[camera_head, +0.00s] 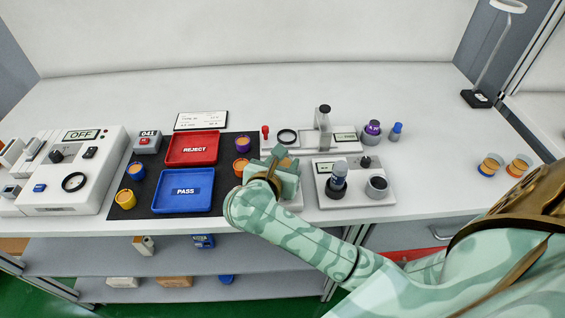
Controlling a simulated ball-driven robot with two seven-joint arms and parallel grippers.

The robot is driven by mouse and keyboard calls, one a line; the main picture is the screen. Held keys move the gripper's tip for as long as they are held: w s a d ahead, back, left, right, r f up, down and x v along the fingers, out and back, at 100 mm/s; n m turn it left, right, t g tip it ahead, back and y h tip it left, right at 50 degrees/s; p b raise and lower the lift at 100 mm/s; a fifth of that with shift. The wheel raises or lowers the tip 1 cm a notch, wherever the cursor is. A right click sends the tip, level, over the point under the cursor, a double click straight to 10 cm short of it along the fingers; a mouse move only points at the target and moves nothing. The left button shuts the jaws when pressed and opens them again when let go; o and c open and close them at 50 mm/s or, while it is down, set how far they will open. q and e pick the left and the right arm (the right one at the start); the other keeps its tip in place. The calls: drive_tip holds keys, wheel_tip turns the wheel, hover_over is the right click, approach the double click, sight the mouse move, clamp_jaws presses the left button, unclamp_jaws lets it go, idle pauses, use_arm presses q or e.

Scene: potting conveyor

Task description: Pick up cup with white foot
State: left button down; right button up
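My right arm comes in from the lower right, and its green gripper (278,165) is over the mat's right edge and the white device there. Its fingertips are hidden, so its opening cannot be judged. Small orange cups, an upper one (242,144) and a lower one (240,167), stand just left of it. Two yellow-orange cups (135,171) (125,199) stand at the mat's left side. Two more banded cups (490,165) (519,165) stand at the far right. I cannot tell for certain which cup has a white foot. My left gripper is out of view.
A red REJECT tray (193,162) and a blue PASS tray (185,205) lie on the dark mat. A white machine reading OFF (50,195) is at left. Test devices (325,195) stand right of the gripper. The table's back is clear.

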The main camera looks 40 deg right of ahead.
drive_tip(key=shift+c, duration=1)
